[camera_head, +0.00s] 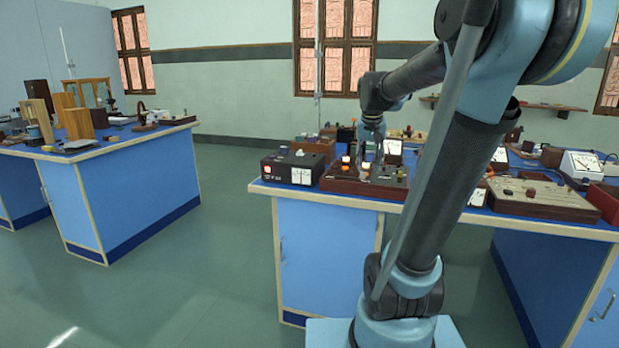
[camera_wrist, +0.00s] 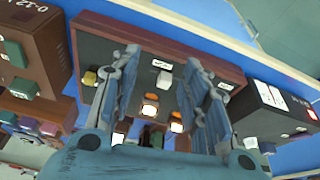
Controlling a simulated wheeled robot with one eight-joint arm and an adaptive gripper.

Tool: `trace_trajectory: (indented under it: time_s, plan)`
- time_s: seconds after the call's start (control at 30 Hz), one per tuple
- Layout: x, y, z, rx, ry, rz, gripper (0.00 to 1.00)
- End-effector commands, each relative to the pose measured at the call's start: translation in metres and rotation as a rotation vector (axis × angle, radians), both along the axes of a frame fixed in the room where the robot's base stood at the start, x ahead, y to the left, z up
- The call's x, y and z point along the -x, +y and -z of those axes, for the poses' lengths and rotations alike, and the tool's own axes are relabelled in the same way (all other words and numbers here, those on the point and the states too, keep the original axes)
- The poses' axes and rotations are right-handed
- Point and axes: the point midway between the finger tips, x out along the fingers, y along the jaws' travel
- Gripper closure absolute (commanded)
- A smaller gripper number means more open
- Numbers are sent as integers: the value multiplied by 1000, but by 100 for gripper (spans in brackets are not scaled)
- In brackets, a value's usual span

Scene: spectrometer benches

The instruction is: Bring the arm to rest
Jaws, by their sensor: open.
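My arm reaches from the lower middle of the head view up and over to the bench on the right. My gripper (camera_head: 372,135) hangs pointing down over a brown instrument box (camera_head: 345,184) with a dark top, lit lamps and knobs. In the wrist view my gripper (camera_wrist: 160,85) shows two fingers spread wide, with nothing held between them. The same box (camera_wrist: 230,72) lies beyond the fingers, with a pale block, a yellowish knob and glowing lamps on its top. Whether the fingertips touch the box cannot be told.
A black meter box (camera_head: 283,170) stands left of the brown box. Analog meters (camera_head: 580,164) and a wooden-topped board (camera_head: 535,197) sit to the right on the same blue bench. Another blue bench (camera_head: 135,185) with apparatus stands at left. Open floor (camera_head: 225,225) lies between.

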Motion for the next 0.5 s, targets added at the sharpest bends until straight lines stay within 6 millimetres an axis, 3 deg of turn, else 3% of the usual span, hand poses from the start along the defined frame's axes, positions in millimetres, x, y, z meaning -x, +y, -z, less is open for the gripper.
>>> trace_trajectory:
  time_s: [0.1,0.5]
  plan:
    - [41,0,19,-3,17,-28,58]
    - [161,2,99,-12,72,-126,58]
